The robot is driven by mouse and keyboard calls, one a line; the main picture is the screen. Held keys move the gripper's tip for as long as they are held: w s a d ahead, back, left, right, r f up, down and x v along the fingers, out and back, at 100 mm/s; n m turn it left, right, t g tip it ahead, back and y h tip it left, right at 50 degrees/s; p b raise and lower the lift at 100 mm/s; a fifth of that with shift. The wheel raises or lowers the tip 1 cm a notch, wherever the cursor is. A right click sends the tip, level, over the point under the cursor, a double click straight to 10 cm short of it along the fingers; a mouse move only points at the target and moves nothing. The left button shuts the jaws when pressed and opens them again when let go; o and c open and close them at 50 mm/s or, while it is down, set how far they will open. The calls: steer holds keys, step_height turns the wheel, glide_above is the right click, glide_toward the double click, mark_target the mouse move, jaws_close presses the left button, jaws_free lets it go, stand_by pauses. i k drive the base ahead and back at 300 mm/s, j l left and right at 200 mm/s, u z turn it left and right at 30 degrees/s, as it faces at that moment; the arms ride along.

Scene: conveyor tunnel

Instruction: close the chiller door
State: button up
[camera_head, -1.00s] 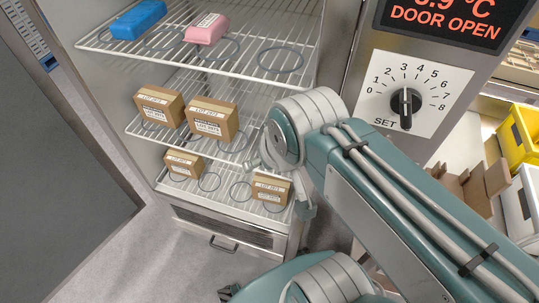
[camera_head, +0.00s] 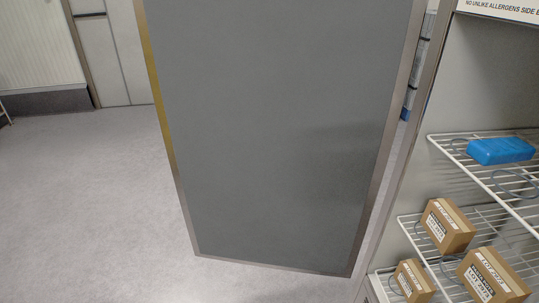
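The chiller door (camera_head: 290,120) stands open in the middle of the view, a large grey panel with a metal frame and a yellow strip along its left edge. The open chiller is at the right. Its wire shelves (camera_head: 460,155) hold a blue pack (camera_head: 502,150) on the upper shelf and cardboard boxes below, one of them a brown box (camera_head: 447,226). A gap shows floor between the door and the chiller's side. My gripper is outside the view, so its state is hidden.
Clear grey floor (camera_head: 90,200) spreads to the left of the door. A pale wall panel with a dark base (camera_head: 40,101) stands at the back left. A partly cut-off sign (camera_head: 505,8) is at the top right.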

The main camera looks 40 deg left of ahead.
mark_target(278, 120)
steer(key=k+j+z, duration=0.15)
steer(key=j+z, duration=0.2)
steer(key=z, duration=0.15)
steer(key=k+j+z, duration=0.25)
steer(key=z, duration=0.2)
steer(key=k+j+z, duration=0.25)
steer(key=z, duration=0.25)
steer(key=k+j+z, duration=0.25)
steer(key=z, duration=0.2)
steer(key=k+j+z, duration=0.2)
steer(key=z, duration=0.25)
steer(key=k+z, duration=0.45)
steer(key=k+j, duration=0.2)
steer(key=k, duration=0.2)
steer(key=k+j, duration=0.2)
steer(key=k, duration=0.25)
steer(key=k+j, duration=0.2)
steer(key=k, duration=0.2)
steer(key=k+j+u, duration=0.5)
steer(key=j, duration=0.15)
steer(key=j+u, duration=0.2)
steer(key=j, duration=0.15)
steer(key=k+j+u, duration=0.25)
steer(key=j, duration=0.4)
steer(key=z, duration=0.05)
